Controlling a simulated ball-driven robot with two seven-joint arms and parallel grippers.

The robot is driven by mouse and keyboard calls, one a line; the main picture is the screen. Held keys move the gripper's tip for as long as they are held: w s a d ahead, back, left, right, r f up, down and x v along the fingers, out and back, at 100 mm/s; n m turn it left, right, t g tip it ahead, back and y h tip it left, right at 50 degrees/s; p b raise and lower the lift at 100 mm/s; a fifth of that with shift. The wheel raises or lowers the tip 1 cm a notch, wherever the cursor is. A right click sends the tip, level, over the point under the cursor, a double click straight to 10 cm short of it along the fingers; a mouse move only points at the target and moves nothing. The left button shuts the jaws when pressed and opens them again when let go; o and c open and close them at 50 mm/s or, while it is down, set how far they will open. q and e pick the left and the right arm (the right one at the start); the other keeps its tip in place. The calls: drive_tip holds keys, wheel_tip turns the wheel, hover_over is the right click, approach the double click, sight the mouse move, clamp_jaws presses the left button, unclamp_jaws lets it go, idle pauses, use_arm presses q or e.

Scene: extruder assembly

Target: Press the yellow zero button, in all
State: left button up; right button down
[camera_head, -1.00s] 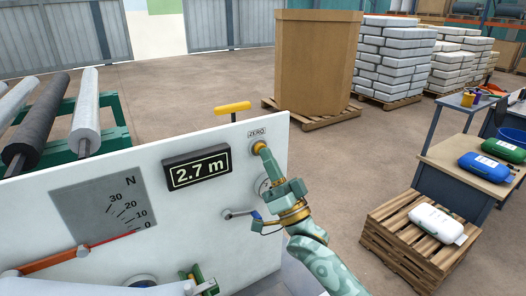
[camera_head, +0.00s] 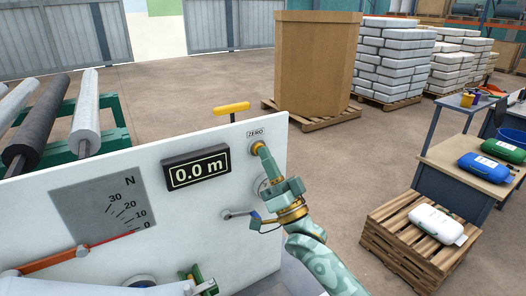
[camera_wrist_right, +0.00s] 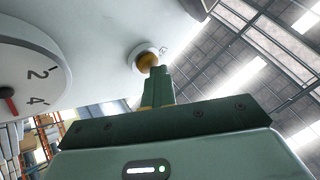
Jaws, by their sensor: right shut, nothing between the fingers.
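The yellow zero button (camera_head: 257,147) sits under a "ZERO" label near the top right of the white panel (camera_head: 225,212). My right gripper (camera_head: 262,152) is shut and empty, with its fingertips at the button and partly covering it. In the right wrist view the button (camera_wrist_right: 147,60) shows in its pale ring just beyond the fingertips (camera_wrist_right: 154,70); they look in contact with it. The black display (camera_head: 196,168) left of the button reads "0.0 m".
A force scale (camera_head: 112,208) with a red pointer is at the left. A yellow handle (camera_head: 231,109) stands behind the panel. A pallet with a white bag (camera_head: 436,222) is at the right.

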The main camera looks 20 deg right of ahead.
drive_tip(key=shift+s, duration=0.1)
drive_tip(key=shift+s+f+p, duration=0.2)
drive_tip(key=shift+s+p, duration=0.3)
drive_tip(key=shift+s, duration=0.25)
drive_tip(key=s, duration=0.1)
drive_tip(key=s+p, duration=0.1)
drive_tip(key=s, duration=0.1)
drive_tip(key=s+p, duration=0.1)
drive_tip(key=s, duration=0.1)
drive_tip(key=shift+d, duration=0.4)
idle(0.6)
